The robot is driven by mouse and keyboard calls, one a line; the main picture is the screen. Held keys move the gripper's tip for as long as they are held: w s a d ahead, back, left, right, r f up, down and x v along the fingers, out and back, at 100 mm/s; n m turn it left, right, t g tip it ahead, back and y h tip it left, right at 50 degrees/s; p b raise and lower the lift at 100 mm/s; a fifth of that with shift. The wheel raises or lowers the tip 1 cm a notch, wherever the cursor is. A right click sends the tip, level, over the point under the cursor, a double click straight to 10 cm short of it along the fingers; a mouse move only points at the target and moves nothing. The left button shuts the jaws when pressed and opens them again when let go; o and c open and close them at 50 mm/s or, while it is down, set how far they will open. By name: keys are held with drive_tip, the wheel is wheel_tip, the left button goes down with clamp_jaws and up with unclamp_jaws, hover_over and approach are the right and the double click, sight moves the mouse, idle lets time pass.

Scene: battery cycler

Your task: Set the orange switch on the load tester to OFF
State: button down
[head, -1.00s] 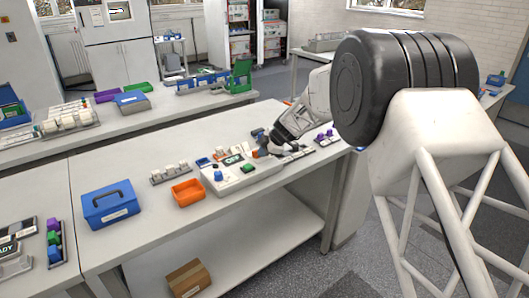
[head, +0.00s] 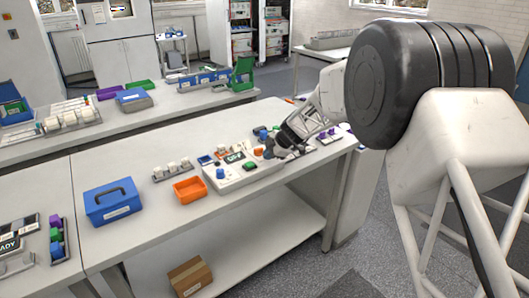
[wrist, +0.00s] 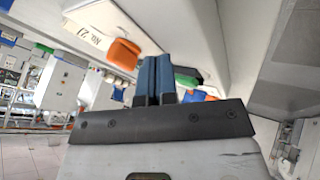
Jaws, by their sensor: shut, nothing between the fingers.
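The load tester (head: 236,183) is a pale sloped console on the bench, with a dark READY-type display, a blue knob (head: 220,173) and a green button (head: 250,166). Its orange switch (head: 258,152) is at the right end in the head view. In the wrist view the orange switch (wrist: 123,54) tilts up from the pale face, close to the left of my fingertips, with a small gap visible. My gripper (wrist: 154,62) is shut and empty, its two blue fingers together. In the head view my gripper (head: 270,150) is just right of the switch. Any ON/OFF marking is unreadable.
An orange tray (head: 190,196) and a blue case (head: 111,211) stand left of the tester. White blocks in a rack (head: 172,174) sit behind the tray. Purple parts (head: 326,135) lie to the right. The front bench edge is clear.

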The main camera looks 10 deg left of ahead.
sight(261, 151)
drive_tip(key=v, duration=1)
drive_tip(key=shift+d, duration=0.2)
drive_tip(key=shift+s+a, duration=0.1)
drive_tip(key=shift+s, duration=0.1)
drive_tip(key=s+m+t, duration=0.1)
drive_tip(key=m+t, duration=0.1)
drive_tip(key=m, duration=0.3)
drive_tip(key=s+a+m+t+h, duration=0.1)
drive_tip(key=s+m+t, duration=0.1)
drive_tip(key=m, duration=0.4)
drive_tip(key=s+m+t, duration=0.1)
drive_tip(key=s+m, duration=0.1)
drive_tip(key=m, duration=0.3)
drive_tip(key=shift+a+f+m+t+h, duration=0.15)
drive_tip(key=shift+f+m+t+h, duration=0.15)
drive_tip(key=shift+f+t, duration=0.1)
drive_tip(key=shift+x, duration=5.05)
drive_tip(key=shift+w+a, duration=0.6)
drive_tip(key=shift+w, duration=0.2)
drive_tip(key=shift+w+a, duration=0.6)
drive_tip(key=shift+w, duration=0.2)
